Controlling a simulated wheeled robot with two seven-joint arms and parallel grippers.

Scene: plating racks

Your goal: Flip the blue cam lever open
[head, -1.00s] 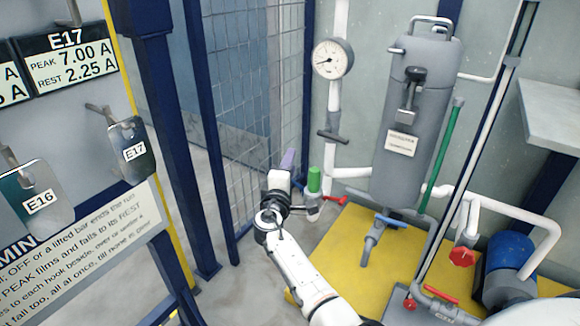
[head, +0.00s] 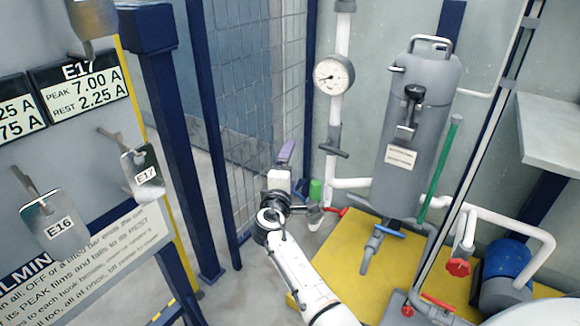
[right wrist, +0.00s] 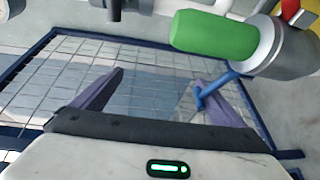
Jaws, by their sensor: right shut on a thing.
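The blue cam lever (right wrist: 216,86) shows in the right wrist view as a thin blue bar running down-left from the grey coupling (right wrist: 285,48) to the right finger. The coupling carries a green cylinder (right wrist: 212,35), which also shows in the head view (head: 316,190). My right gripper (right wrist: 158,88) has two purple fingers, with the lever's end at the inner side of the right finger. In the head view this gripper (head: 286,151) is left of the green cylinder. My left gripper is out of view.
A mesh fence (head: 245,110) stands close behind and left of my right gripper. A red lever (head: 334,211) is right of the coupling. A grey tank (head: 415,140), a gauge (head: 333,74) and white pipes stand to the right. A panel with hanging tags (head: 60,220) is at left.

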